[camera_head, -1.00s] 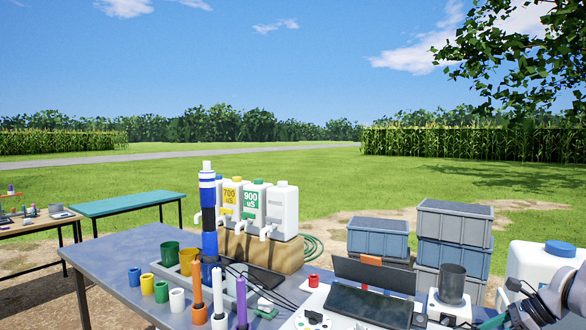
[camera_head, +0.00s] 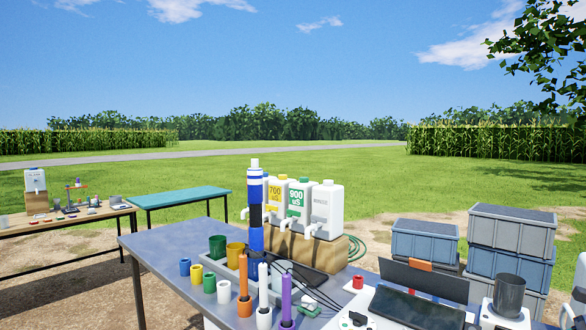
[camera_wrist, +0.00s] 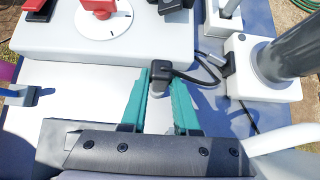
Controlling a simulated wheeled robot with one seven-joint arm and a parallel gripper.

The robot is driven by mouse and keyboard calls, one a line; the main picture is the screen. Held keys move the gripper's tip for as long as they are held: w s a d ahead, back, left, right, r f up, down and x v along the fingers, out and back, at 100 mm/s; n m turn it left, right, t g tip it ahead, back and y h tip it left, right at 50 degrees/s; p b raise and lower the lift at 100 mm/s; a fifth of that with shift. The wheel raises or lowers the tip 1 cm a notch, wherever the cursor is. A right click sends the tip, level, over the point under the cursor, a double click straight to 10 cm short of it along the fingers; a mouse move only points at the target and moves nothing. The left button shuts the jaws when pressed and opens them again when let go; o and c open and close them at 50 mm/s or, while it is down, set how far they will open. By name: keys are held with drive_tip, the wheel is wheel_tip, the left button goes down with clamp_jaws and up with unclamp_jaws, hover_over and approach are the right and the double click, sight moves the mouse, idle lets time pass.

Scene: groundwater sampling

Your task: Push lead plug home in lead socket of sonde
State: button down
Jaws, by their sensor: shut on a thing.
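My gripper (camera_wrist: 162,88) shows in the wrist view, with two teal fingers shut on a small black plug. The black lead plug (camera_wrist: 160,73) sits between the fingertips, and a black cable runs off it to the right. I take the tall blue, black and white cylinder (camera_head: 255,205) standing upright on the table in the head view for the sonde. It is left of centre, in front of the white jugs. The lead socket cannot be made out in either view. My gripper is not in the head view.
A white box with a red knob (camera_wrist: 100,8) lies beyond the fingertips. A white stand (camera_wrist: 252,82) with a grey cylinder is to their right. On the table (camera_head: 165,250) are several coloured cups, a black flat panel (camera_head: 415,308) and loose black leads. Grey crates (camera_head: 510,240) stand behind.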

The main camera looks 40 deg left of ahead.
drive_tip(key=shift+r, duration=2.65)
